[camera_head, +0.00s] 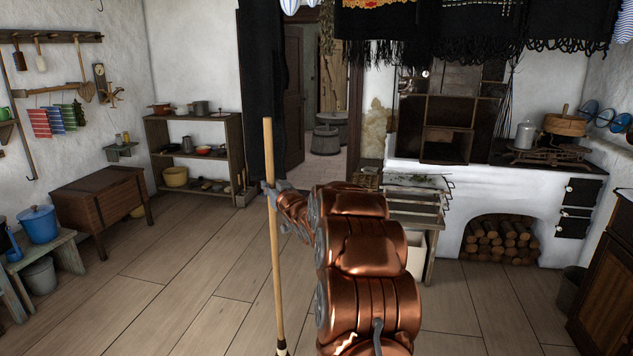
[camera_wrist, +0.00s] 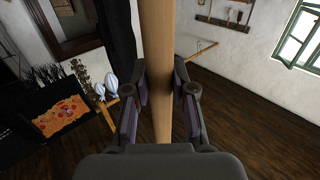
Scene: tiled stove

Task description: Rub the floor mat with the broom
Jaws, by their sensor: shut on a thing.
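The broom (camera_head: 274,225) is a long pale wooden stick held nearly upright left of my copper-coloured arm in the head view. Its lower end runs to the bottom edge, where a dark binding starts; the bristles are out of the picture. My gripper (camera_head: 272,190) is shut on the handle in its upper part. In the wrist view the handle (camera_wrist: 157,60) runs between the two fingers of my gripper (camera_wrist: 160,95), which press on it from both sides. I see no floor mat in either view.
A wooden chest (camera_head: 100,200) and a shelf with pots (camera_head: 195,150) stand left. A slatted bench (camera_head: 415,212) stands behind my arm, before the white stove (camera_head: 450,205). A dark cabinet (camera_head: 605,290) is at the right edge. The plank floor (camera_head: 190,280) at left is free.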

